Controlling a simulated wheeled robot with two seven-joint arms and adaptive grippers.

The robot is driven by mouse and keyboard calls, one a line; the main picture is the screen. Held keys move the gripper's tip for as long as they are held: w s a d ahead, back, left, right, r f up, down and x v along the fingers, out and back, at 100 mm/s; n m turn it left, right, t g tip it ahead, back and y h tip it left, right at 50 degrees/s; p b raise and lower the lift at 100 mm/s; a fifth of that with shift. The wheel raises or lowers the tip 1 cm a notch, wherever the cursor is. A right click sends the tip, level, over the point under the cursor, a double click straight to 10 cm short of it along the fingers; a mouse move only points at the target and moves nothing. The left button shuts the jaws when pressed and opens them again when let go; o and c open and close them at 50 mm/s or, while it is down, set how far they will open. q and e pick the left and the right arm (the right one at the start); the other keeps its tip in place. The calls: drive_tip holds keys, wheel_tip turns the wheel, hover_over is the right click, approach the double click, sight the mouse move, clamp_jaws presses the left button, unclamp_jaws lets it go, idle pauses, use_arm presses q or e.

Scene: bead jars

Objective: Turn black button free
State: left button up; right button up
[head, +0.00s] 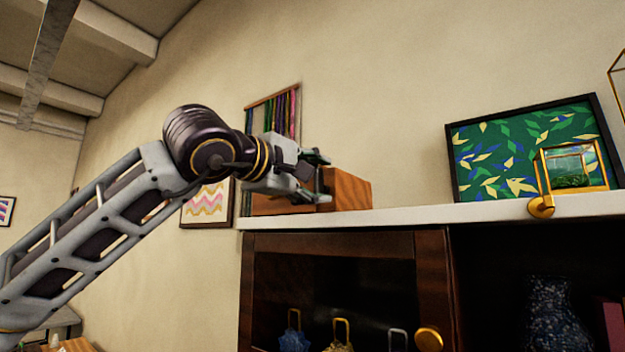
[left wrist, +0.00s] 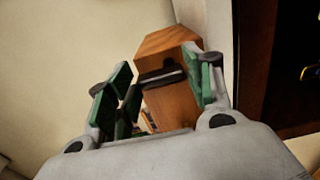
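A wooden box (head: 348,190) sits at the left end of the white cabinet top, partly hidden by my left gripper. In the left wrist view the box (left wrist: 165,42) shows a dark bar-like piece (left wrist: 160,78) across it, which may be the black button. My left gripper (head: 318,178) is at the box in the head view. In the left wrist view its green fingers (left wrist: 165,90) stand apart, with the dark piece between them, close to the right finger. I cannot tell whether that finger touches it. My right gripper is out of view.
The white cabinet top (head: 420,214) is clear between the box and a framed leaf picture (head: 520,150). A gold-framed glass piece (head: 572,168) stands at the right. Below is a dark cabinet door (head: 432,290) with a gold knob (head: 429,340).

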use_arm(q)
drive_tip(key=o, duration=0.3)
drive_tip(key=shift+s+a, duration=0.1)
drive_tip(key=shift+s, duration=0.05)
drive_tip(key=v, duration=1.1)
drive_tip(key=shift+s+a, duration=0.2)
drive_tip(key=shift+s, duration=0.1)
idle(0.6)
